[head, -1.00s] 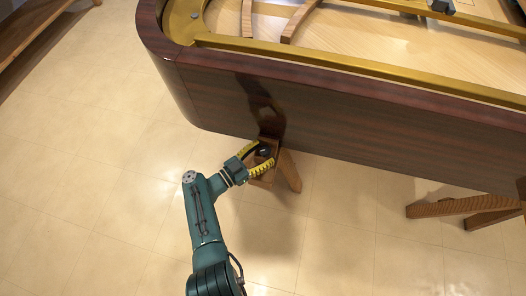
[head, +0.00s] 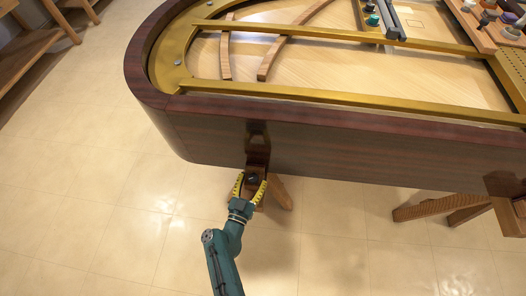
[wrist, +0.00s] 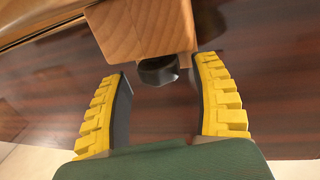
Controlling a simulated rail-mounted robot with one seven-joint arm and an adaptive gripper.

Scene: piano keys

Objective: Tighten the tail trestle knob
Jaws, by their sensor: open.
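The tail trestle knob is a small black round knob (wrist: 158,71) on the end of a light wooden block (wrist: 140,25) in the wrist view. In the head view the knob (head: 252,179) shows as a dark spot on the wooden trestle (head: 281,194) under the piano's curved tail. My gripper (head: 252,181) has yellow ridged fingers. In the wrist view my gripper (wrist: 160,92) is open, with one finger on each side of the knob and a clear gap to both. The fingertips reach about level with the knob.
The dark, glossy piano case (head: 330,150) is close beside my gripper. Another wooden trestle (head: 440,207) stands at the right. A wooden bench (head: 25,45) is at the far left. The tiled floor (head: 90,190) is clear.

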